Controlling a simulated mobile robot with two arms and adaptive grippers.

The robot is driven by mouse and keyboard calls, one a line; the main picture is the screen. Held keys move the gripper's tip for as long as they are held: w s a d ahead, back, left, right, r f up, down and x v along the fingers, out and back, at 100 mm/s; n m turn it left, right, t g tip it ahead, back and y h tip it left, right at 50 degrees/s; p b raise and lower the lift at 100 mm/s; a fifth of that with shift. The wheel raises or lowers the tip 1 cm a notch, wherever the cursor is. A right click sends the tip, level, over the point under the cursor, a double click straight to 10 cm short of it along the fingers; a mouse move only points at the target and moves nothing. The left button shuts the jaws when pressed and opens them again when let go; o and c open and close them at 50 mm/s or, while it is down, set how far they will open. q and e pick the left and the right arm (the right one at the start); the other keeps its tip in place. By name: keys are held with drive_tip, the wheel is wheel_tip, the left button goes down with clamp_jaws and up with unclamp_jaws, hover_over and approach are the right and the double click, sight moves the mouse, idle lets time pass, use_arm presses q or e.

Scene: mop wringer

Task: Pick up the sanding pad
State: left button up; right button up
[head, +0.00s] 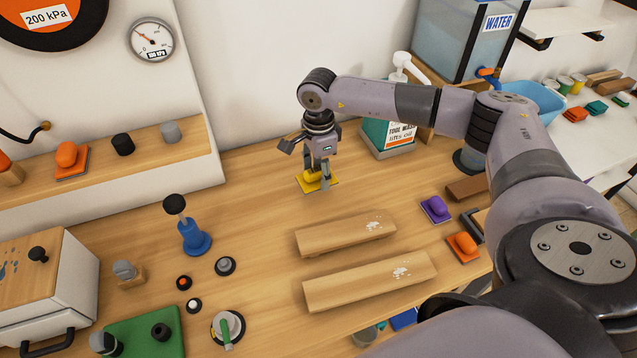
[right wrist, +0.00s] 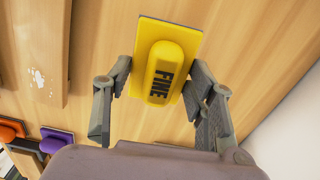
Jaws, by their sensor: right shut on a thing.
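A yellow sanding pad (head: 331,183) is at the back middle of the wooden workbench, at or just above the surface; I cannot tell which. In the right wrist view the yellow pad (right wrist: 167,72) shows a raised handle with the word FINE. My right gripper (head: 318,180) points down over it, shut on its handle, with one finger on each side; the right wrist view shows the fingers (right wrist: 160,83) too. A purple pad (head: 436,208) and an orange pad (head: 464,244) lie at the right. My left gripper is not in view.
Two wooden boards (head: 370,281) with white marks lie in front of the pad. A tool wash bottle (head: 388,136) stands behind at the right. A blue plunger-like tool (head: 193,236), knobs and a green mat (head: 140,335) are at the left. Bare bench lies left of the pad.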

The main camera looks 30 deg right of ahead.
sight(319, 169)
wheel_tip(319, 169, up, 16)
drive_tip(key=b, duration=0.3)
drive_tip(key=shift+f, duration=0.25)
